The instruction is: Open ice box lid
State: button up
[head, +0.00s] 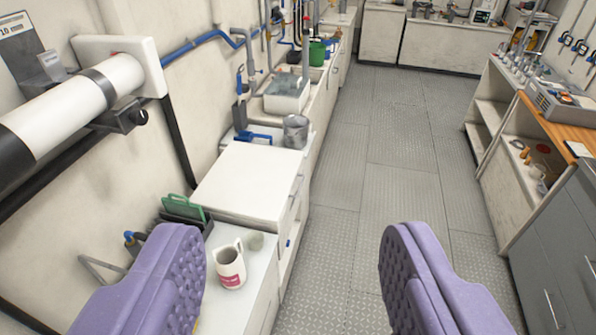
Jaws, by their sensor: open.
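A white box-like unit with a flat top stands at the left along the counter; it looks like the ice box. Its lid (249,181) lies flat and appears closed. A small dark latch or handle seems to show on its right side, too small to tell. My gripper (293,250) has two purple padded fingers, spread wide apart with nothing between them. It is in the foreground, nearer the camera than the lid and apart from it. The left finger covers part of the near counter.
A metal cup (296,131) and a sink (287,94) are beyond the lid. The grey floor aisle (390,170) is clear. A wooden-topped bench (556,118) lines the right.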

aim_at(255, 183)
jog(key=i+l, duration=0.35)
jog(key=i, duration=0.3)
jog(key=i+l+u, duration=0.1)
jog(key=i+l, duration=0.25)
jog(key=i, duration=0.25)
jog(key=i+l, duration=0.4)
jog(key=i, duration=0.25)
jog(key=i+l+u, duration=0.1)
jog(key=i+l, duration=0.3)
jog(key=i, duration=0.2)
jog(key=i+l, duration=0.4)
jog(key=i, duration=0.2)
